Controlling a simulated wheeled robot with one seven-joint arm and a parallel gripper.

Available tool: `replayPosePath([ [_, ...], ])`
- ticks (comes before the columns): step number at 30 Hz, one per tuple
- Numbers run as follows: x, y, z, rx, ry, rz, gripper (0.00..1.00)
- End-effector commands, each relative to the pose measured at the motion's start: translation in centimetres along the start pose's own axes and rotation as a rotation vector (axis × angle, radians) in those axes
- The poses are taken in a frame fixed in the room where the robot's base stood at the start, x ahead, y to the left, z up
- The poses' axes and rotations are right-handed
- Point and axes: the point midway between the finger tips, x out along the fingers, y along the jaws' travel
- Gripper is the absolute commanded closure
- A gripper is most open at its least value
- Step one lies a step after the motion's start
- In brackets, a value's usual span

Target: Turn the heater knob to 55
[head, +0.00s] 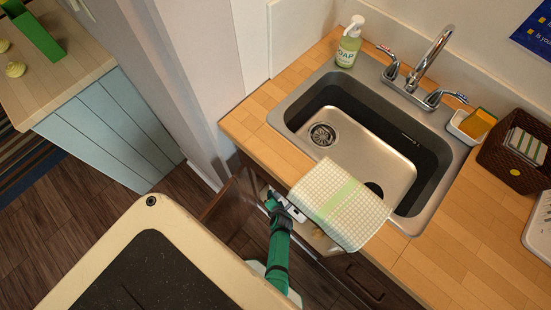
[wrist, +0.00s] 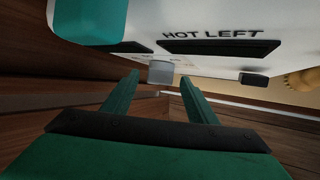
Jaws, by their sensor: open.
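The white heater (wrist: 225,20) fills the top of the wrist view, with "HOT LEFT" printed on it and dark strips below the words. A grey, block-like piece that looks like the heater knob (wrist: 161,72) sticks out from its lower edge. Its dial marks are too small to read. My gripper (wrist: 160,78) is open, with one green finger on either side of the knob in the picture. I cannot tell whether the fingers reach around it or stop short. In the head view my green arm goes down to the opening under the sink, and the knob is hidden.
An open cabinet door (head: 232,205) stands left of my arm. A checked towel (head: 343,204) hangs over the counter's front edge. The sink (head: 360,150) is above. A brass fitting (wrist: 302,80) is at the wrist view's right, and brown cabinet boards surround my gripper.

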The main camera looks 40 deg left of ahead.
Motion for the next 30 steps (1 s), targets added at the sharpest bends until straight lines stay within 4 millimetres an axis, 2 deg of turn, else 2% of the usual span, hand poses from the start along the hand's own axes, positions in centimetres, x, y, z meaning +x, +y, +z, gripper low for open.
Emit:
replayPosePath([
  [8, -1.7, 0.0, 0.0, -0.004, 0.0, 0.002, 0.47],
  [21, -8.4, -0.1, 0.0, -0.001, 0.0, 0.0, 0.47],
  [30, -10.7, 0.0, 0.1, 0.001, 0.0, 0.0, 0.47],
])
